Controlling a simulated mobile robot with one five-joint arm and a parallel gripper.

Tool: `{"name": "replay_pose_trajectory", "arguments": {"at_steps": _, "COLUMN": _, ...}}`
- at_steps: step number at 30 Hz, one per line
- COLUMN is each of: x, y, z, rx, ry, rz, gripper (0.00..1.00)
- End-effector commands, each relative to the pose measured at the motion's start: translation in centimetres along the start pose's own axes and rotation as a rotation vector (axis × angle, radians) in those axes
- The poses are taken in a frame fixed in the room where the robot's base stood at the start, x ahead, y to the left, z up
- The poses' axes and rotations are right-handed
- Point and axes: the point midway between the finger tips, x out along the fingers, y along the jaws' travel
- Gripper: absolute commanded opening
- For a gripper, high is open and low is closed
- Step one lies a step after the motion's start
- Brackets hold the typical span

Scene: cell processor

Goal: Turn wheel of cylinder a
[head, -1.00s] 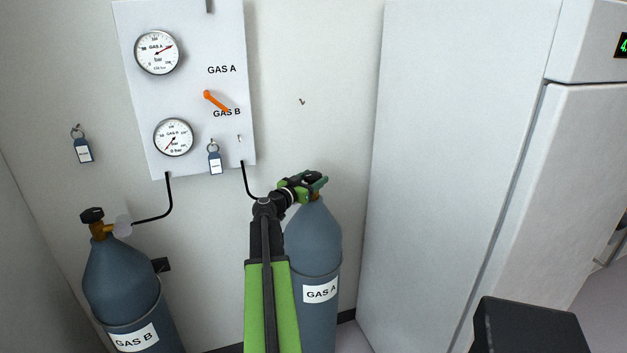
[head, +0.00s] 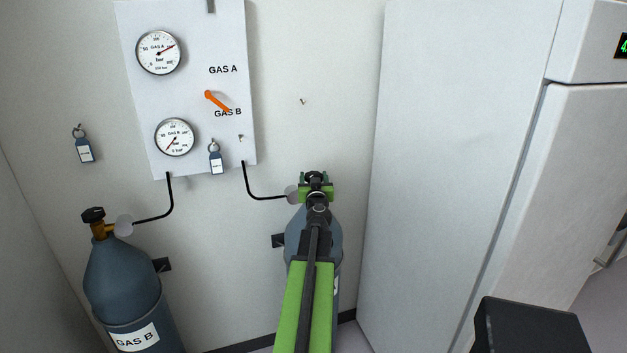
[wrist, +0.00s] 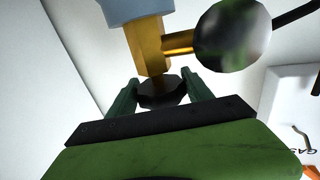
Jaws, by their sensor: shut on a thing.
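The gas A cylinder (head: 297,236) is a blue-grey bottle at the lower middle of the head view, partly hidden behind my arm. Its black wheel (wrist: 160,93) shows in the wrist view below a brass valve (wrist: 148,46), between the two dark green fingers of my gripper (wrist: 160,97). The fingers are shut on the wheel from both sides. In the head view my gripper (head: 316,180) is on top of the cylinder and covers most of the wheel. A round silver regulator (wrist: 232,36) sits beside the valve.
The gas B cylinder (head: 122,275) stands at the left with its own black wheel (head: 92,215). A panel (head: 190,85) with gauges and an orange lever (head: 216,101) hangs on the wall. A tall white cabinet (head: 460,150) stands close at the right. Black hoses run to the panel.

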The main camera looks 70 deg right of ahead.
Motion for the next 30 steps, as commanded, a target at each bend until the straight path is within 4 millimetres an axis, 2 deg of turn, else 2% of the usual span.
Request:
{"name": "replay_pose_trajectory", "arguments": {"at_steps": 1, "x": 0.14, "y": 0.55, "z": -0.04, "rx": 0.0, "ry": 0.0, "rz": -0.033, "gripper": 0.18}}
{"name": "replay_pose_trajectory", "arguments": {"at_steps": 30, "x": 0.43, "y": -0.05, "z": -0.08, "rx": 0.002, "ry": 0.002, "rz": -0.959, "gripper": 0.18}}
